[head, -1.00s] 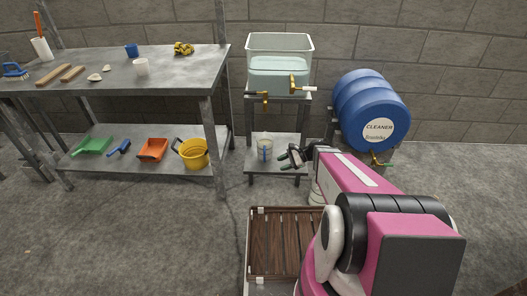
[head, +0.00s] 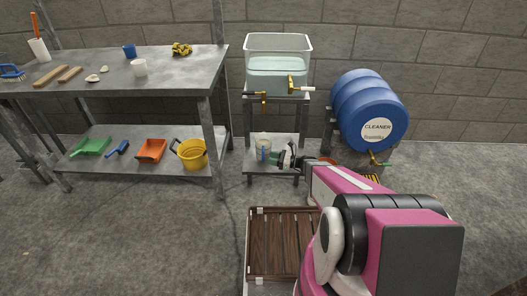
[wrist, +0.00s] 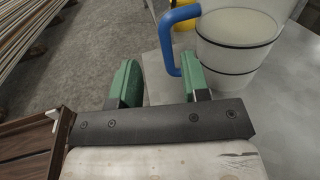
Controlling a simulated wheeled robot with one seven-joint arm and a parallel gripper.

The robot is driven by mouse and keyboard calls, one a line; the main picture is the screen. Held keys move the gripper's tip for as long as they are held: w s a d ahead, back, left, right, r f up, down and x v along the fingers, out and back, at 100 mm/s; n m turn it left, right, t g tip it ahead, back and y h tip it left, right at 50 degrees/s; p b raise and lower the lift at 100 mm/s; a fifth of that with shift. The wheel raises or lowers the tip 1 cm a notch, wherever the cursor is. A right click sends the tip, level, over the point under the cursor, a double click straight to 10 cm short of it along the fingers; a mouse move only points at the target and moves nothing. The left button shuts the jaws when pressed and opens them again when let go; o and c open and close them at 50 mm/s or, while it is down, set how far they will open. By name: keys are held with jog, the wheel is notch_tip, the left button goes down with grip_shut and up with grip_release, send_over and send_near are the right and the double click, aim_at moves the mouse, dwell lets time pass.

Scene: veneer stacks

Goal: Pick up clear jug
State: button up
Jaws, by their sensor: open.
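The clear jug (head: 262,142) stands upright on the lower shelf of the small metal stand. Its blue handle (wrist: 168,32) faces my gripper in the wrist view, where the jug body (wrist: 238,45) looks translucent with dark bands. My gripper (wrist: 158,82) is open, with two green fingers. It is just right of the jug in the head view (head: 275,156). In the wrist view the handle's lower end lies between the fingers, close to the right one. I cannot tell whether they touch. The jug's top is cut off there.
A water tank (head: 281,78) with taps sits above on the stand's upper shelf (head: 276,98). A slatted wooden crate (head: 250,246) is in front. A yellow bucket (head: 203,155) is on the workbench's low shelf at left.

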aim_at(263, 162)
jog(key=shift+w+f+x, duration=0.15)
jog(key=shift+w+x, duration=0.05)
jog(key=shift+x, duration=1.15)
jog(key=shift+w+f+x, duration=0.15)
jog(key=shift+w+x, duration=0.05)
jog(key=shift+x, duration=1.1)
jog(key=shift+d, duration=0.15)
grip_shut()
